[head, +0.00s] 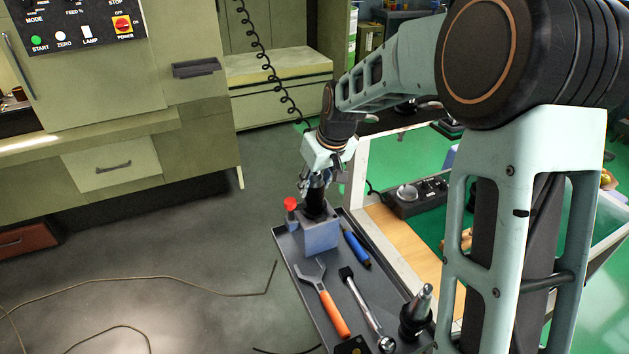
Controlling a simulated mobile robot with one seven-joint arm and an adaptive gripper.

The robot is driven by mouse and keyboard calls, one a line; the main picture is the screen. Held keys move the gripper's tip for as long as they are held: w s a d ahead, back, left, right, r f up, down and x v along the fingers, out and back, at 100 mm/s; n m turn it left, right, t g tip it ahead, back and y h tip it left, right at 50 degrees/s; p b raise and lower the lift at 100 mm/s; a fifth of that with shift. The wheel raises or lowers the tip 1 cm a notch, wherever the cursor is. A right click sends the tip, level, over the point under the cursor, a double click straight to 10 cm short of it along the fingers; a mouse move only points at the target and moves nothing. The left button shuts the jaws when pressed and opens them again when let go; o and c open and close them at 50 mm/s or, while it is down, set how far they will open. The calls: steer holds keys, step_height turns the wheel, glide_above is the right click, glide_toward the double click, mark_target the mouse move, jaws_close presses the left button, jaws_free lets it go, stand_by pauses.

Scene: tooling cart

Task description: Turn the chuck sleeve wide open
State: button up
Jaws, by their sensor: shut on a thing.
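My gripper (317,183) points down over the far end of the grey tray on the tooling cart. It is shut on the chuck sleeve (316,207), a dark round part that sits upright on a blue-grey block (320,238). The fingers and wrist hide the top of the sleeve, so I cannot tell how far it is turned or how wide the chuck jaws are.
A red-topped part (291,204) stands close left of the block. A blue-handled tool (356,249), an orange-handled wrench (334,313), a ratchet (366,308) and a tool holder (415,315) occupy the tray (287,262). A black control box (415,198) sits right.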

steer(key=shift+n+y, duration=0.5)
steer(key=shift+n, duration=1)
steer(key=shift+g, duration=0.3)
steer(key=o, duration=1.2)
steer(key=shift+c, duration=0.2)
steer(key=shift+r, duration=0.1)
steer(key=v, duration=1.2)
